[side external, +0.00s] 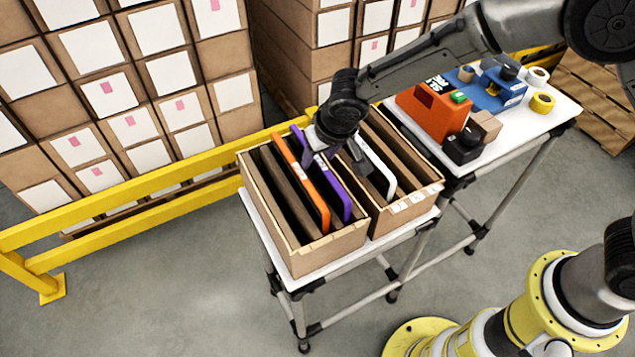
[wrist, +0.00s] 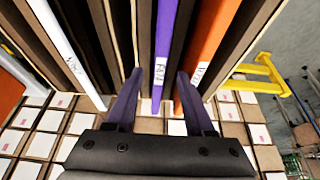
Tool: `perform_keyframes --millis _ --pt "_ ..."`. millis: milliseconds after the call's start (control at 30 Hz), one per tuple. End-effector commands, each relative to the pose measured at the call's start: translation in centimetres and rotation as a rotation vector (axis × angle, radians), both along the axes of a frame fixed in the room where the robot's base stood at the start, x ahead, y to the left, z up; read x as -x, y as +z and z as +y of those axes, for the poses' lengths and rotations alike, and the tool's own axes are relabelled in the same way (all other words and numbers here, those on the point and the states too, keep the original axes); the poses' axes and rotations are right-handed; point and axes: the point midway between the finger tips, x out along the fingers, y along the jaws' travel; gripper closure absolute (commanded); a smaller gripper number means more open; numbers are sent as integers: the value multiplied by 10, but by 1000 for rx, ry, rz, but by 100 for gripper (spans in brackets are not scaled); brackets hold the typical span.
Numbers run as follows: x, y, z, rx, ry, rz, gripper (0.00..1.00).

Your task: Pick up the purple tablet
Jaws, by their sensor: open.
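The purple tablet (side external: 333,186) stands on edge in the left carton (side external: 283,254), between dividers and to the right of an orange tablet (side external: 304,180). In the wrist view the purple tablet (wrist: 164,45) has a white label near its end. My gripper (side external: 328,160) is open above the cartons, near the purple tablet's far end, and hides part of it. In the wrist view my gripper's fingertips (wrist: 157,76) lie on either side of the purple tablet, with nothing held. I cannot tell how deep they reach.
A white tablet (side external: 378,165) stands in the right carton (side external: 405,210), close beside my gripper. The cartons rest on a white-topped table (side external: 322,270). An orange machine (side external: 432,108) and tape rolls stand farther right. A yellow rail (side external: 130,212) and stacked boxes are behind.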

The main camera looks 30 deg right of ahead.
Motion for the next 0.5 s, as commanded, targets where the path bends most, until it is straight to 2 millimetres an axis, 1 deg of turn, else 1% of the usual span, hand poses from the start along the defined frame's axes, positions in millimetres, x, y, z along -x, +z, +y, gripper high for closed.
perform_keyframes --millis 33,100,200,467,500 --pt "-2 -9 -2 2 -1 3 46" --pt "-5 -17 -2 2 -1 2 46" --pt "-9 -25 -2 0 0 1 46" --pt "-10 -27 -1 0 0 -1 46" --pt "-10 -27 -1 0 0 0 50"
